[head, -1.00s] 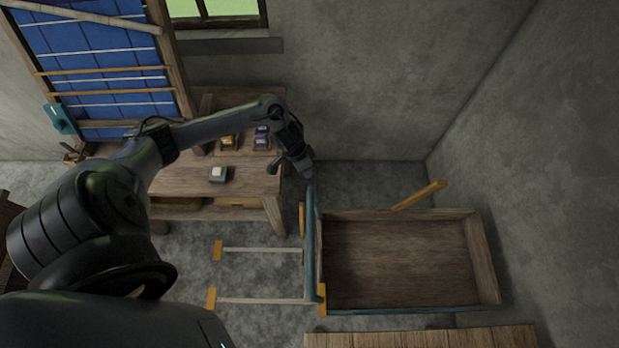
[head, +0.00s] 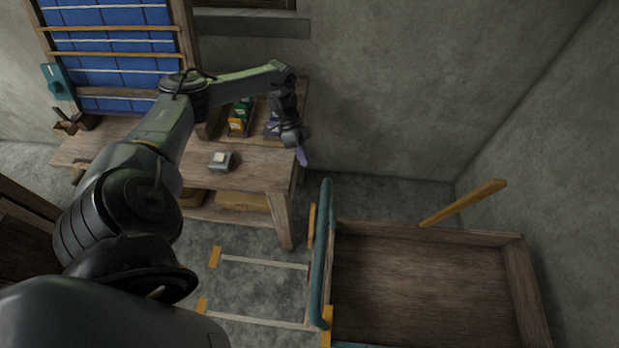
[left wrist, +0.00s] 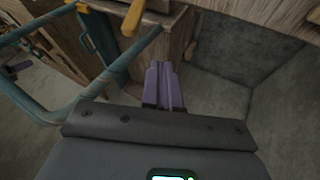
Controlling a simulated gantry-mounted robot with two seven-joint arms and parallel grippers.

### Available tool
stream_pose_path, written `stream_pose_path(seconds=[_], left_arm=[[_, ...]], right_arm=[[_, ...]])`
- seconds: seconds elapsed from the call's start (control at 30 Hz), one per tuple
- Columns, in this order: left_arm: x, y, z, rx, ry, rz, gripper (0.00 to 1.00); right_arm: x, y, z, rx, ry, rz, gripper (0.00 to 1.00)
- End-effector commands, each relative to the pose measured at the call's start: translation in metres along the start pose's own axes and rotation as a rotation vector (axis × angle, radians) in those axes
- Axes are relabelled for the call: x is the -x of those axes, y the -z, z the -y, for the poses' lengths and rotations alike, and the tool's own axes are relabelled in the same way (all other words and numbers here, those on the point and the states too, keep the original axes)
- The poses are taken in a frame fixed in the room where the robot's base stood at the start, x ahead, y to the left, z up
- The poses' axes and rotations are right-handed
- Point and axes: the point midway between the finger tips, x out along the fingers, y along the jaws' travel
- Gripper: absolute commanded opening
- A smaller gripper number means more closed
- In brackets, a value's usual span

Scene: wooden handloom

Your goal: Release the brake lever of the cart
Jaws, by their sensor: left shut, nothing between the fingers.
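The wooden cart (head: 428,232) stands at lower right, with a teal push handle (head: 321,260) on its left end. A yellow lever (head: 465,203) sticks up, tilted to the right, at the cart's far side. In the left wrist view a yellow bar (left wrist: 133,18) shows near the top, beside the teal handle (left wrist: 75,100); I cannot tell if it is the same lever. My left gripper (head: 303,157), with purple fingers, is shut and empty. It is beyond the handle's far end, left of and apart from the yellow lever. My right gripper is not in view.
A wooden table (head: 255,165) with a small grey block (head: 221,161) and coloured items stands behind my left arm. A loom with blue cloth (head: 115,75) is at upper left. Grey walls close off the back and right. Floor shows between the table and cart.

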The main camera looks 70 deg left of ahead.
Motion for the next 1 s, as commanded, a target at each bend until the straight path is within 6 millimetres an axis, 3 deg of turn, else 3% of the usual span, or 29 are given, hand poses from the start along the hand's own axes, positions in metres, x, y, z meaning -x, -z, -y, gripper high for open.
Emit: stream_pose_path(seconds=[0.17, 0.57, 0.8, 1.0], left_arm=[[-0.022, 0.000, -0.002, 0.000, -0.005, 0.001, 0.00], [-0.097, 0.000, -0.002, 0.001, -0.004, 0.000, 0.00], [-0.107, -0.001, -0.026, 0.000, -0.003, 0.003, 0.00], [-0.113, -0.001, -0.034, 0.000, -0.001, 0.001, 0.00]], right_arm=[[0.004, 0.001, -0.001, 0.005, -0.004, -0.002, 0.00], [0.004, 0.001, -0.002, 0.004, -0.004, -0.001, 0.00], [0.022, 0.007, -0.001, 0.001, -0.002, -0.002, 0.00], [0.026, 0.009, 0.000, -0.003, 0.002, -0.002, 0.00]])
